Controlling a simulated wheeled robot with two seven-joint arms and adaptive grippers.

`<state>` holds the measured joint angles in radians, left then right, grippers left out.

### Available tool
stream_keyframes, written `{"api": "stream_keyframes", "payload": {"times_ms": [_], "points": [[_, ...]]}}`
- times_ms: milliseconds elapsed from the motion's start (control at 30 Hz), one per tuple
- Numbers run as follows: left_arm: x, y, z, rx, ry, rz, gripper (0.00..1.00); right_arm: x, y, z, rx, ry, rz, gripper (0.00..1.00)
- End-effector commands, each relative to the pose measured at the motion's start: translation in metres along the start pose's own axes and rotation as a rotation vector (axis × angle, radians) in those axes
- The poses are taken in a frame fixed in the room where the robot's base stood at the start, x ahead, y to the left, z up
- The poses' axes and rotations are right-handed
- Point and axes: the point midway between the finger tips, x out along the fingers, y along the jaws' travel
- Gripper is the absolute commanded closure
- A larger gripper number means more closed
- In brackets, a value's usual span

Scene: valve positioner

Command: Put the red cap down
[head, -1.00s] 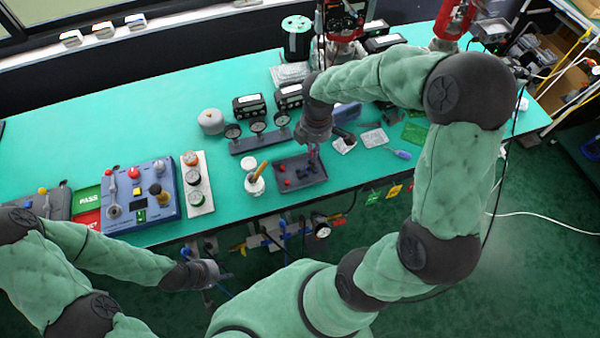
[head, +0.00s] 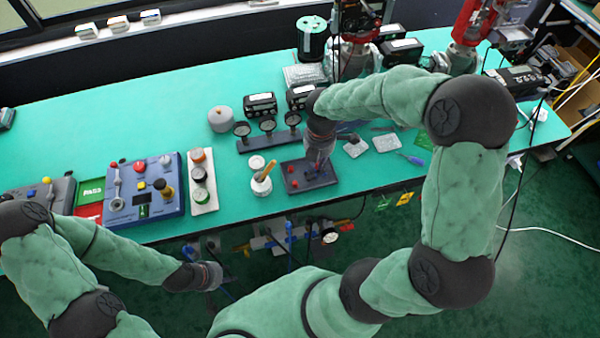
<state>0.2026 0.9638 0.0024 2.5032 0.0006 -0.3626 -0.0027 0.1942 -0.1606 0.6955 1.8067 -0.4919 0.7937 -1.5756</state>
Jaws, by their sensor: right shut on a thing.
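A small dark tray (head: 325,183) lies on the green bench near its front edge. Small red pieces (head: 292,184) sit in its left part; they are too small to make out which is a cap. My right gripper (head: 314,170) points down over the middle of the tray, low to its floor. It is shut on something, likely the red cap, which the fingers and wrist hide. I cannot tell whether the held thing touches the tray. My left gripper (head: 214,277) hangs in front of the bench, below its edge, away from the tray; its fingers are hard to make out.
A white pot with a brush (head: 261,183) stands just left of the tray. A gauge manifold (head: 268,142) is behind it. The bench's back left is clear.

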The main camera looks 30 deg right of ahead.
Motion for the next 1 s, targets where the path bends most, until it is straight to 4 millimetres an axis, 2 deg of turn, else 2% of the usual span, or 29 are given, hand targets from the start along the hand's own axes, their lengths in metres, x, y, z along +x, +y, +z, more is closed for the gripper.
{"api": "stream_keyframes", "payload": {"times_ms": [33,133,333,567,833,1000], "points": [[0.006,-0.002,0.000,0.000,0.000,0.000,0.60,0.008,0.010,-0.007,-0.004,0.000,0.000,1.00],[0.013,-0.005,0.000,0.000,0.000,0.000,0.60,0.028,0.021,-0.013,-0.002,0.000,-0.002,1.00],[0.021,-0.008,-0.001,0.000,0.000,0.000,0.60,0.050,0.038,-0.023,0.000,0.000,-0.001,1.00],[0.025,-0.009,-0.001,0.000,0.000,0.000,0.60,0.059,0.046,-0.027,0.002,0.000,0.000,1.00],[0.037,-0.013,-0.001,0.000,0.000,0.000,0.60,0.093,0.049,-0.029,0.001,0.000,-0.001,1.00],[0.036,-0.013,-0.001,0.000,0.000,0.000,0.60,0.093,0.050,-0.029,0.002,0.000,0.002,1.00]]}}
